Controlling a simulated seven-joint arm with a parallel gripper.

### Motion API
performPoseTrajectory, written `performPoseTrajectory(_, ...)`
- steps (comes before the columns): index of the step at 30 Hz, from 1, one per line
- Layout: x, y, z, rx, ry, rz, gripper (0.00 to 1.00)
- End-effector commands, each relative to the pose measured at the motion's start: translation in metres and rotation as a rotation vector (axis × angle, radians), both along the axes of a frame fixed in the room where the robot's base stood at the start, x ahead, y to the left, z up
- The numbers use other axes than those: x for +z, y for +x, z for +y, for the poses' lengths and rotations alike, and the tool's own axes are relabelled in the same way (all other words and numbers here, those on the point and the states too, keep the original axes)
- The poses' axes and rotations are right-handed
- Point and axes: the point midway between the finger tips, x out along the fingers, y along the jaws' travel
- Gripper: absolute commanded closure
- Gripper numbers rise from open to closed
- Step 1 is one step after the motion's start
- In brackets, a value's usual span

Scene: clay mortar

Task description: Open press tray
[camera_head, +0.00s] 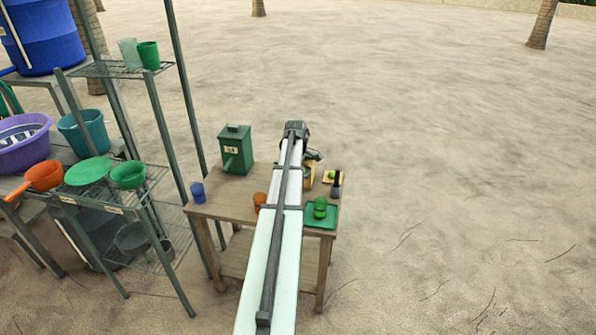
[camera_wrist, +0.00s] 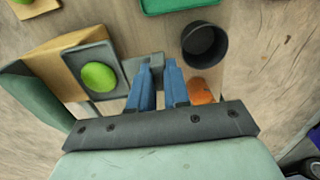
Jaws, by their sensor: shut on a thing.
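The press (camera_wrist: 55,50) is a yellowish wooden block at the left of the wrist view. A grey press tray (camera_wrist: 110,80) projects from it, with a green lime (camera_wrist: 98,76) on it. My gripper (camera_wrist: 158,65) has blue fingers close together at the tray's right side. It is shut on a small grey part there that looks like the tray's handle; the fingers partly hide it. In the head view, the press (camera_head: 309,172) shows only partly at the far end of my arm, which hides my fingers and the tray.
The wooden table (camera_head: 228,200) also bears a green box (camera_head: 236,150), a blue cup (camera_head: 198,193), an orange cup (camera_head: 260,201), a dark cup (camera_wrist: 205,45) and a green tray (camera_head: 318,224) holding green cups. A metal rack (camera_head: 150,200) stands left. Open sand lies right.

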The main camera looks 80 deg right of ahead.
Motion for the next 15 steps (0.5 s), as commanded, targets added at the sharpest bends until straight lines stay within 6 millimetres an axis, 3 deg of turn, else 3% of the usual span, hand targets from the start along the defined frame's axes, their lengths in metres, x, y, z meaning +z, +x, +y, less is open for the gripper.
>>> performPoseTrajectory(1,0.0002,-0.0006,0.0143,0.0,0.0,0.0,1.0)
performPoseTrajectory(3,0.0003,-0.0005,0.0197,0.0,0.0,0.0,1.0)
performPoseTrajectory(11,0.0004,-0.0001,0.0179,-0.001,0.0,0.0,1.0)
performPoseTrajectory(12,0.0004,-0.0001,0.0178,-0.001,0.0,0.0,0.82)
performPoseTrajectory(15,0.0003,0.0,0.0178,0.0,0.0,0.0,0.72)
